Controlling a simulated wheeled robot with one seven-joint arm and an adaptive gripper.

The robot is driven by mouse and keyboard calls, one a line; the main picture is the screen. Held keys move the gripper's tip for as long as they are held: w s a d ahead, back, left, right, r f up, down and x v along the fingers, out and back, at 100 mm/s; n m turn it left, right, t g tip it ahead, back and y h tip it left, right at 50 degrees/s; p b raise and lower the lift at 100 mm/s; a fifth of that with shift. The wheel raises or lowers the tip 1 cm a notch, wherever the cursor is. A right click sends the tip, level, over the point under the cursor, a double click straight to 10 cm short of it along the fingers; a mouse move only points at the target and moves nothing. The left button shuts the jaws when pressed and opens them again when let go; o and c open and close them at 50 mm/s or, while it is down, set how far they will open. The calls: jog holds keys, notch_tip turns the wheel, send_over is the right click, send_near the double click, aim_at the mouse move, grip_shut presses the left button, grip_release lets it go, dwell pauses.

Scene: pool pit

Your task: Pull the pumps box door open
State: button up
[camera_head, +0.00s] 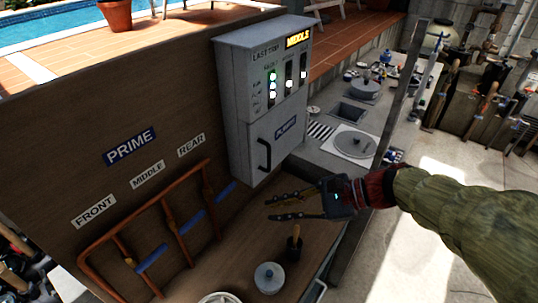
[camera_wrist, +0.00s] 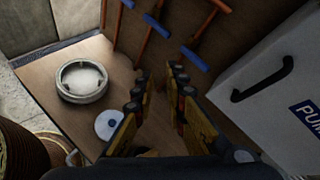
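The pumps box (camera_head: 262,90) is a grey cabinet on the brown panel. Its lower door (camera_head: 280,138) bears a blue "PUMPS" label and a black bar handle (camera_head: 264,155), and it looks closed. In the wrist view the door (camera_wrist: 275,115) is at the right, with its handle (camera_wrist: 262,80) near the upper right. My gripper (camera_head: 268,208) is open and empty, below and in front of the door, apart from the handle. In the wrist view its fingers (camera_wrist: 160,72) point toward the panel, left of the handle.
Copper pipes (camera_head: 150,225) with blue grips run along the panel at the left. Below my gripper, a wooden top holds a dark upright piece with a wooden handle (camera_head: 294,248), a grey round lid (camera_head: 269,277) and a white ring (camera_wrist: 82,80). A metal post (camera_head: 400,95) stands right of the box.

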aim_at(269, 168)
jog(key=w+d+r+m+t+y, duration=0.1)
jog(key=w+d+m+t+y, duration=0.1)
jog(key=w+m+t, duration=0.3)
jog(key=w+d+r+m+y, duration=0.2)
jog(key=w+d+m, duration=0.1)
jog(key=w, duration=0.4)
jog(key=shift+t, duration=0.3)
jog(key=b+x, duration=0.2)
jog(key=x, duration=0.6)
jog(key=shift+f, duration=0.15)
jog(key=shift+s, duration=0.1)
grip_shut()
